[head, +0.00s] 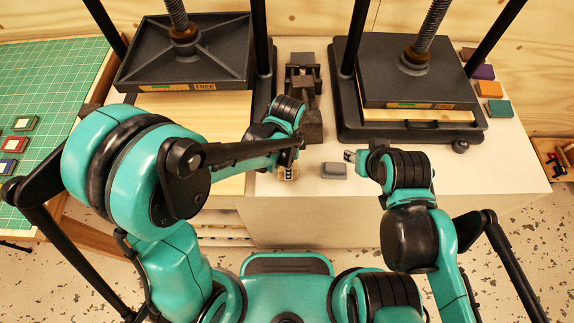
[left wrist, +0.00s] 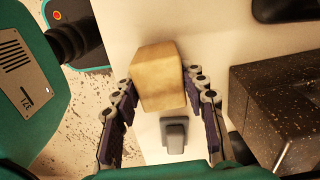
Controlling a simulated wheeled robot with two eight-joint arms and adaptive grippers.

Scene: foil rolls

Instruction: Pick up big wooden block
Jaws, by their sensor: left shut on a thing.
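The wooden block (left wrist: 160,75) is a pale tan block with bevelled edges. In the left wrist view it sits between the two fingers of my left gripper (left wrist: 162,88), which is shut on it. In the head view only a small part of the block (head: 284,177) shows under my left gripper (head: 288,168), near the front edge of the white table. I cannot tell whether the block touches the table. My right gripper (head: 349,156) is over the table to the right, apart from the block. Its fingers are too small to tell open from shut.
A small grey block (head: 334,171) lies on the white table (head: 400,190) between my grippers; it also shows in the left wrist view (left wrist: 174,133). Two dark presses (head: 190,60) (head: 412,75) and a dark vise (head: 304,100) stand behind. Coloured blocks (head: 488,88) lie at the right.

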